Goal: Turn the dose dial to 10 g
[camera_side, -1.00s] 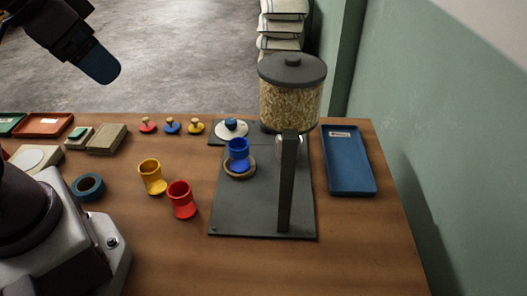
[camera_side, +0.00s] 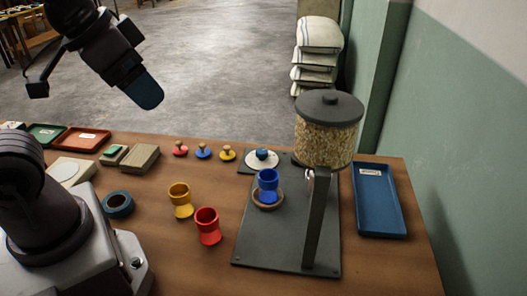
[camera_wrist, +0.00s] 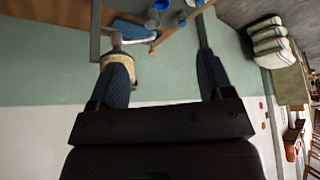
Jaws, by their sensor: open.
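The likely dose dial is a white disc with a blue knob (camera_side: 262,157), on a small dark plate at the back of the dispenser base. Its scale and setting are too small to read. The dispenser's grain-filled hopper (camera_side: 327,140) stands on a dark post to its right. A blue cup (camera_side: 268,184) sits on a round wooden-looking ring in front of the dial. My gripper (camera_side: 147,92) is high at the upper left, well apart from the dial. In the wrist view my gripper (camera_wrist: 161,62) has its fingers wide apart with nothing held between them.
A yellow cup (camera_side: 181,201) and a red cup (camera_side: 208,227) stand left of the dispenser base (camera_side: 255,245). Small knobbed pieces (camera_side: 203,152) line the back edge. A blue tray (camera_side: 380,205) lies at the right, near the green wall (camera_side: 470,150). Sacks (camera_side: 318,50) are stacked behind.

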